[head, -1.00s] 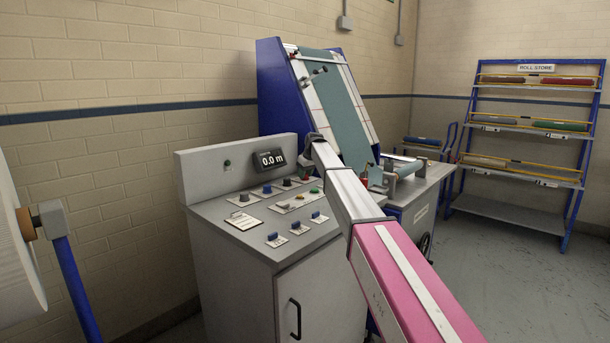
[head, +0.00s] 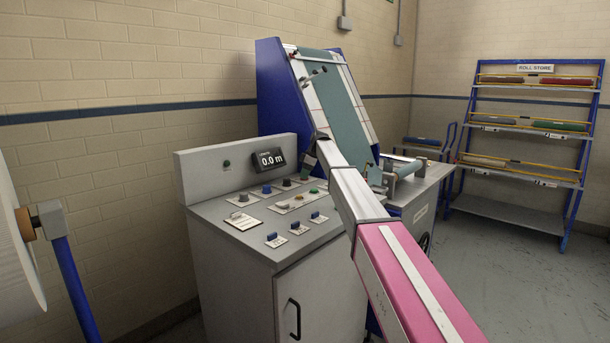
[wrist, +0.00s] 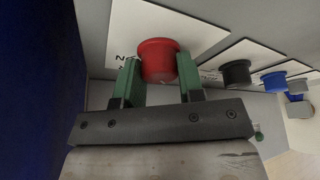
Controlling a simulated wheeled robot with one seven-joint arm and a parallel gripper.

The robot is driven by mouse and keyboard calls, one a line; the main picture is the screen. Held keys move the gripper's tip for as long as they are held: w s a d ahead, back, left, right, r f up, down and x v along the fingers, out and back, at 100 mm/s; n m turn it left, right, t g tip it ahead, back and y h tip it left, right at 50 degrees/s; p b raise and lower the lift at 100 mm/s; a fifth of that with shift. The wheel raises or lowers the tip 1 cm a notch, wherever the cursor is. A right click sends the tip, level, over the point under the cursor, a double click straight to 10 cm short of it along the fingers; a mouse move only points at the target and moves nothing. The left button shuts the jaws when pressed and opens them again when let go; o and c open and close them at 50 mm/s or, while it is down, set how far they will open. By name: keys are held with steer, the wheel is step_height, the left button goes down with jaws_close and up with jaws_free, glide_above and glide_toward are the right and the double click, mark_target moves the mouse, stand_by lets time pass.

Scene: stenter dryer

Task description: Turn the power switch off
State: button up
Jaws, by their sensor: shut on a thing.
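In the wrist view a red knob (wrist: 158,60) stands on a white label plate (wrist: 125,35) with partly hidden lettering. The green fingers of my gripper (wrist: 158,82) are on either side of the knob, shut on it. I cannot read whether its label says power. In the head view the control panel (head: 232,205) stands in front of my arm.
A black knob (wrist: 236,73) and a blue knob (wrist: 273,81) stand in a row right of the red one. A dark blue surface (wrist: 35,80) is close on the left. The display (head: 270,160) reads 0.0 m. A roll rack (head: 525,140) stands far right.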

stand_by(0.4)
steer(key=o, duration=0.9)
steer(key=shift+r, duration=0.15)
steer(key=v, duration=1)
steer(key=shift+d+r, duration=0.1)
steer(key=shift+r, duration=0.15)
